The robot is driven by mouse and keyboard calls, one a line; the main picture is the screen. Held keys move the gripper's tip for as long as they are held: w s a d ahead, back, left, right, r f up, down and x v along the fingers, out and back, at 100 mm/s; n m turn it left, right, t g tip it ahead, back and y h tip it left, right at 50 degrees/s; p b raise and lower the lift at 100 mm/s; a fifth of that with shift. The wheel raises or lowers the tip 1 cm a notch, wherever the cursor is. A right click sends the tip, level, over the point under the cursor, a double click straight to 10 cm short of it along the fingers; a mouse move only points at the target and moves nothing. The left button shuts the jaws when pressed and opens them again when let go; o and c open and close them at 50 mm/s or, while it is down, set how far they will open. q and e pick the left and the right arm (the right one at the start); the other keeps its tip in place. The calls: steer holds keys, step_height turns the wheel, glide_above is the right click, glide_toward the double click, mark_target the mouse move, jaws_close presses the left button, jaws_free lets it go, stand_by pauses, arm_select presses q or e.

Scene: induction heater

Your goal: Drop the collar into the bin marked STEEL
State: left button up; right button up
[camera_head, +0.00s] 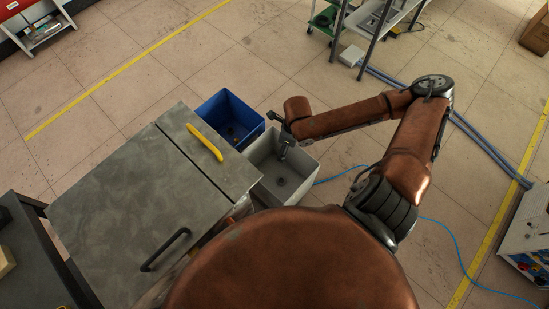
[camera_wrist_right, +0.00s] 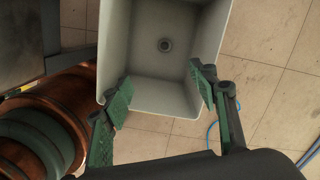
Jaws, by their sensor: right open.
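A small dark ring, which looks like the collar (camera_wrist_right: 165,45), lies on the floor of the grey bin (camera_wrist_right: 142,60). It also shows in the head view (camera_head: 281,181) inside the grey bin (camera_head: 256,151). My right gripper (camera_wrist_right: 162,90) is open and empty, above the near side of the grey bin, with its fingers apart and not touching the ring. In the head view the right gripper (camera_head: 285,150) hangs over the bin. A blue bin (camera_head: 213,104) stands beside it with a dark item inside. No STEEL marking is readable on either bin. My left gripper is not in view.
A grey metal cabinet (camera_head: 120,215) with a yellow handle (camera_head: 204,143) and a black handle (camera_head: 165,250) stands left of the bins. A blue cable (camera_head: 345,172) runs over the tiled floor. The floor right of the bins is mostly open.

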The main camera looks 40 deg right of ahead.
step_height(320, 180, up, 6)
steer(key=shift+s+d, duration=0.2)
steer(key=shift+s, duration=0.2)
steer(key=shift+r, duration=0.1)
